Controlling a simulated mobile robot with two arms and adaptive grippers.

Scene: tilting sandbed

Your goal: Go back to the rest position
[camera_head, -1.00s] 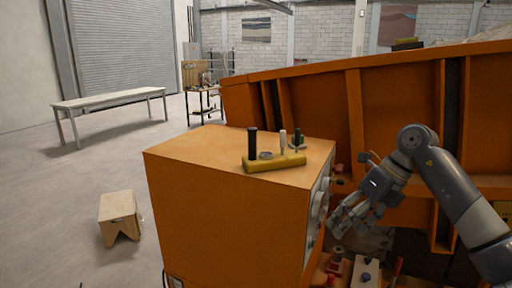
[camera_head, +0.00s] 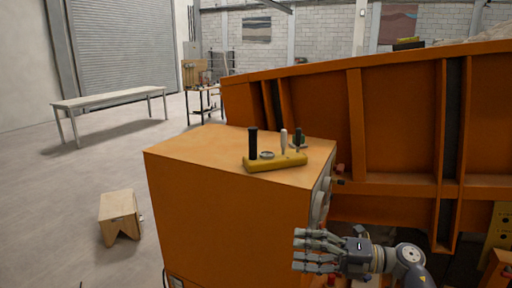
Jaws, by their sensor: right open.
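My right gripper (camera_head: 320,251) is low in the head view, right of centre. Its fingers point left and are spread apart with nothing between them. It is in front of the lower right part of the orange cabinet (camera_head: 225,215) and overlaps its edge in the picture; I cannot tell whether they touch. My right arm comes in from the bottom right. My left gripper is not in view.
A yellow block with levers (camera_head: 275,162) stands on the cabinet top. The large orange sandbed (camera_head: 400,120) fills the right side behind my arm. A wooden stool (camera_head: 118,213) and a long bench (camera_head: 110,98) stand on the left. The floor between them is clear.

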